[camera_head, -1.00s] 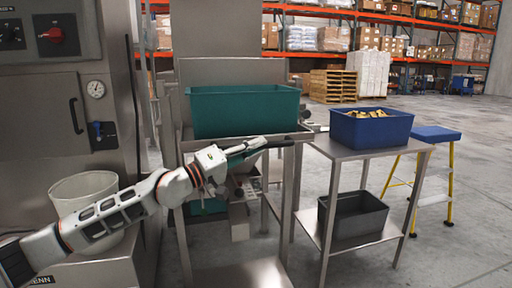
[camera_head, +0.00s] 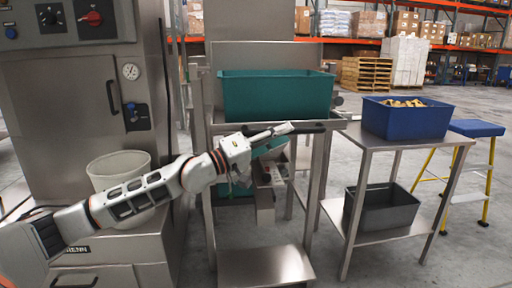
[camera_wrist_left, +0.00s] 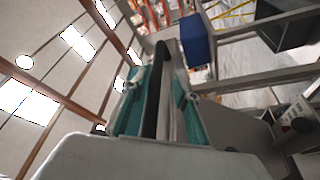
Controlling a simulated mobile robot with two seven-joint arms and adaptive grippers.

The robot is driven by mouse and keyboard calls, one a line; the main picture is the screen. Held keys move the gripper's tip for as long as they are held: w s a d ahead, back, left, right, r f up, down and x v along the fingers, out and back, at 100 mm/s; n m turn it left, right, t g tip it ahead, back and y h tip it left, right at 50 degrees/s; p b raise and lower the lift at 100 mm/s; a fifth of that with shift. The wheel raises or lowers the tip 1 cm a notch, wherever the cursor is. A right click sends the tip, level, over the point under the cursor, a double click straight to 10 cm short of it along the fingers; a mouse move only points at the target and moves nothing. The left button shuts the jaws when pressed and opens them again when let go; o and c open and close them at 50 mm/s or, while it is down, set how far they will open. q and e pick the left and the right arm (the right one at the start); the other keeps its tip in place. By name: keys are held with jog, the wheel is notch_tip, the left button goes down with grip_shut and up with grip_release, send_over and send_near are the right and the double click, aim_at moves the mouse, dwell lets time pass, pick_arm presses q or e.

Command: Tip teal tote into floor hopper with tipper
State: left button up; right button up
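The teal tote (camera_head: 276,96) sits upright at the top of the steel tipper frame (camera_head: 318,170); its inside is hidden. My left gripper (camera_head: 285,129) is just below the tote's front, beside a dark bar (camera_head: 313,128) on the frame. In the left wrist view the dark bar (camera_wrist_left: 158,88) runs away from the camera, with teal surfaces on both sides. Whether the fingers are closed on the bar cannot be told. More teal shows low behind the frame, partly hidden by my arm. I cannot make out the floor hopper. My right gripper is not seen.
A steel machine (camera_head: 70,110) stands at left, with a white bucket (camera_head: 119,171) in front. At right, a steel table (camera_head: 377,140) bears a blue tote (camera_head: 406,118) of tan pieces, above a grey bin (camera_head: 382,208). A blue-topped yellow step stool (camera_head: 475,128) stands beyond.

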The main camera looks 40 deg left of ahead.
pick_arm(q)
jog(key=v, duration=1)
dwell(0.3)
jog(key=shift+s+f, duration=0.1)
jog(key=shift+s, duration=0.05)
dwell(0.5)
